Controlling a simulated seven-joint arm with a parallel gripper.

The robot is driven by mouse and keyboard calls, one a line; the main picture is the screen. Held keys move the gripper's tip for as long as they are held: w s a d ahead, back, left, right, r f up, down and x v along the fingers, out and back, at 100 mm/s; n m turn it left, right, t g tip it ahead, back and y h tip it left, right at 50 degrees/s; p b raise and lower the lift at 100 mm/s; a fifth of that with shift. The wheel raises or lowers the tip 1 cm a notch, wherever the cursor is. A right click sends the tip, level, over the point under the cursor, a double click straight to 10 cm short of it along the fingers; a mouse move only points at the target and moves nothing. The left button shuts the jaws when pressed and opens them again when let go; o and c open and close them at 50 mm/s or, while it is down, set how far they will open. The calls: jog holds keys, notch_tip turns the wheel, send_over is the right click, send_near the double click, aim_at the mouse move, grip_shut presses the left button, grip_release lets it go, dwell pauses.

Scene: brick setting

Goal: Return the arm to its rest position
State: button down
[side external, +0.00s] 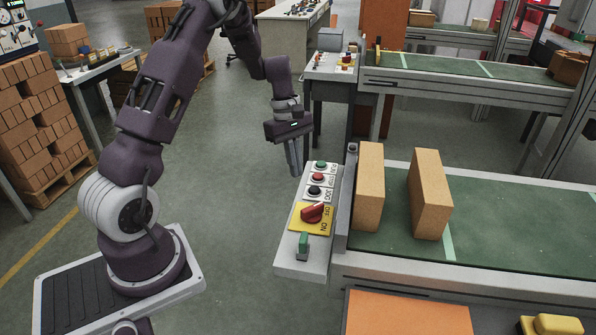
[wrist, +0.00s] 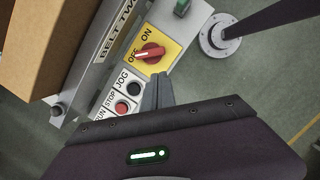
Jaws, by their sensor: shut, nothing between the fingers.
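My gripper (side external: 294,160) hangs fingers down, just left of the far end of the control panel (side external: 290,255), beside its buttons. In the wrist view my gripper (wrist: 157,78) is shut with its fingers together and nothing between them. It appears above the floor or the panel edge; I cannot tell the exact gap. The panel carries green, red and black buttons, a red rotary switch (side external: 312,212) on a yellow plate, and a green toggle (side external: 303,243). In the wrist view the red switch (wrist: 150,53) points toward the OFF label.
Two tan bricks (side external: 370,187) (side external: 429,194) stand on the green conveyor belt (side external: 520,230) right of the panel. A second conveyor (side external: 460,68) lies behind. Brick stacks (side external: 35,125) stand on pallets at the left. Open floor (side external: 225,150) lies between my arm's links and the panel.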

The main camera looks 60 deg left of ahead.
jog(key=s+d+r+m+t, duration=0.1)
jog(key=s+d+r+m, duration=0.2)
jog(key=d+r, duration=0.25)
jog(key=s+d+r+m+y, duration=0.1)
jog(key=s+d+r+m, duration=0.25)
jog(key=r, duration=0.25)
jog(key=s+d+r+m+t, duration=0.1)
jog(key=s+d+r+m, duration=0.15)
jog(key=d+r, duration=0.3)
jog(key=s+d+r+m+t+y, duration=0.1)
jog(key=s+d+m, duration=0.1)
jog(key=s+m, duration=0.2)
jog(key=s+d+r+m+t, duration=0.1)
jog(key=s+m, duration=0.4)
jog(key=s, duration=0.5)
jog(key=shift+s+d+r+t+y, duration=0.15)
jog(key=shift+d+r+t+y, duration=0.25)
jog(key=shift+r+t, duration=0.25)
